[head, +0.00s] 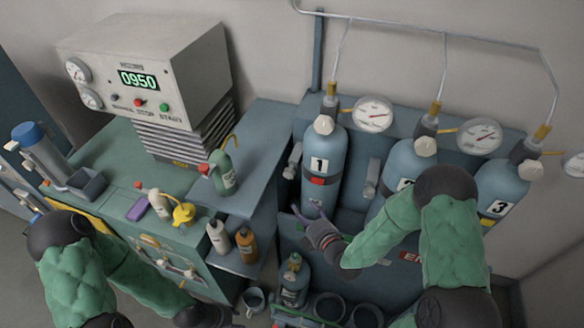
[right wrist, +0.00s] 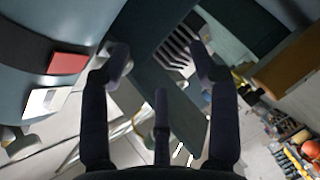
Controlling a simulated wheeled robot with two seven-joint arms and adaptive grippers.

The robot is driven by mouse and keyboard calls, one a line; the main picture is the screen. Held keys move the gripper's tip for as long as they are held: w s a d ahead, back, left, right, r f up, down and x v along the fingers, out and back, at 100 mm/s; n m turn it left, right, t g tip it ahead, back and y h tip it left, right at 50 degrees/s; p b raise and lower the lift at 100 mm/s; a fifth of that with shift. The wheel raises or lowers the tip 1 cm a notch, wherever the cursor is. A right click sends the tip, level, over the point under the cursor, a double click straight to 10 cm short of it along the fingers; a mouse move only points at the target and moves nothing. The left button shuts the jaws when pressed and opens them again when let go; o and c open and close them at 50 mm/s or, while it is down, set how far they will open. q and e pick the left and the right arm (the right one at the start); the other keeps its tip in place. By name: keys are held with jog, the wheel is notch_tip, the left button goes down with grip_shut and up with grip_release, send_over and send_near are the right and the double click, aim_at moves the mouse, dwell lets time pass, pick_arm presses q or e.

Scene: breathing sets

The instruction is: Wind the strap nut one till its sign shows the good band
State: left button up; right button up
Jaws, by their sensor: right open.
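Gas cylinder one (head: 326,150) stands upright in the rack, a blue-grey bottle with a white label "1" (head: 319,164). A small red sign (head: 317,181) shows below the label; the right wrist view also has a red square (right wrist: 67,63) beside a white one. The grey strap nut one (head: 293,160) sits at the cylinder's left side. My right gripper (head: 307,209) is open and empty, low in front of cylinder one, below the nut and apart from it. In the right wrist view its fingers (right wrist: 160,65) are spread with nothing between them. My left gripper's fingers are outside the head view.
Cylinders two (head: 397,165) and three (head: 500,190) stand to the right, with another grey nut (head: 372,178) between one and two. Gauges and pipes run above. A green bottle (head: 222,172) stands on the bench at left, and a small cylinder (head: 294,282) stands below.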

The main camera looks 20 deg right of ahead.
aim_at(292, 177)
notch_tip(292, 177, up, 7)
jog(key=d+n+t+p, duration=0.1)
jog(key=n+t, duration=0.1)
jog(key=n, duration=0.1)
jog(key=w, duration=0.3)
jog(key=w+a, duration=0.1)
jog(key=w, duration=0.3)
jog(key=w+a+f, duration=0.1)
jog(key=w, duration=0.2)
jog(key=shift+w, duration=0.35)
jog(key=shift+c, duration=0.2)
jog(key=c, duration=1.1)
